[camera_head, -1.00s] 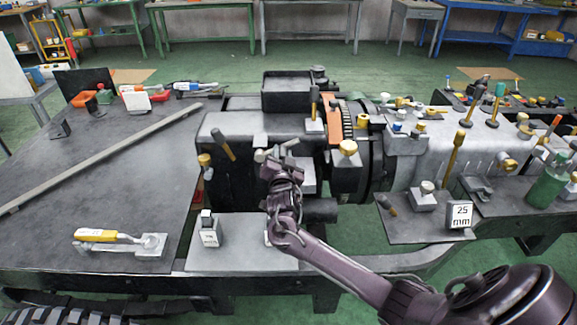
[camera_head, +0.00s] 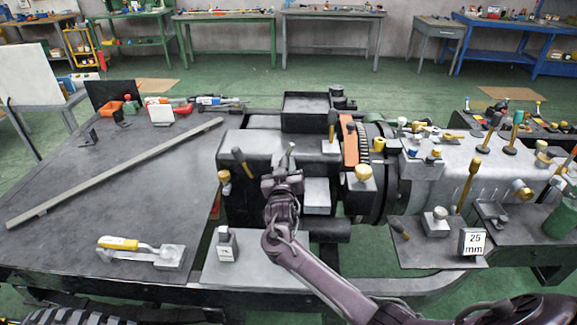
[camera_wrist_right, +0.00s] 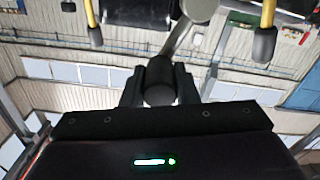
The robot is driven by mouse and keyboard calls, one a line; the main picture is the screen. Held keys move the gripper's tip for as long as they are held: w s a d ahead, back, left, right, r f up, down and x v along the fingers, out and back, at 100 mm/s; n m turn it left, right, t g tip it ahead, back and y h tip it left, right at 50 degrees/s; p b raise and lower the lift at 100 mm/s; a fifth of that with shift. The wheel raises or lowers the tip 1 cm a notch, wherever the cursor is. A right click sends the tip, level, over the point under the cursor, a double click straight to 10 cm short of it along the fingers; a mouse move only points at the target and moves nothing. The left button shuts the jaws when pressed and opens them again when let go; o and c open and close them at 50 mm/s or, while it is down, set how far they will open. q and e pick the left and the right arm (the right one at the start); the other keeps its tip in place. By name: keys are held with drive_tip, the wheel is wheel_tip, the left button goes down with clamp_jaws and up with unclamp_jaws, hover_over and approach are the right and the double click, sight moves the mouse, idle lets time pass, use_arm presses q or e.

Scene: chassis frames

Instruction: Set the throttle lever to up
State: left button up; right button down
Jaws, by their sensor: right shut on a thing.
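My right gripper (camera_head: 283,180) is at the front of the dark machine housing (camera_head: 240,199), left of the white block on it. In the right wrist view the gripper (camera_wrist_right: 160,92) is shut on a lever's dark rounded knob (camera_wrist_right: 160,78), with one finger on each side. The lever's grey shaft (camera_wrist_right: 180,38) runs from the knob up to the top edge. In the head view a short grey lever tip (camera_head: 291,149) shows just above the gripper. No label shows that names it as the throttle lever. My left gripper is not in view.
A dark lever (camera_head: 239,158) and a brass knob (camera_head: 224,176) stand close left of the gripper. A brass-topped block (camera_head: 363,173) is to the right. A plate with a small marked block (camera_head: 227,244) lies below. The grey table (camera_head: 120,200) is mostly bare.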

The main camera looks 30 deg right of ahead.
drive_tip(key=shift+w+a+r, duration=0.1)
drive_tip(key=shift+a+r, duration=0.05)
drive_tip(key=shift+a, duration=0.05)
idle(0.4)
drive_tip(key=c, duration=1.1)
unclamp_jaws()
drive_tip(key=shift+s+a, duration=0.2)
drive_tip(key=shift+s, duration=0.15)
drive_tip(key=b+v, duration=0.1)
drive_tip(key=v, duration=0.6)
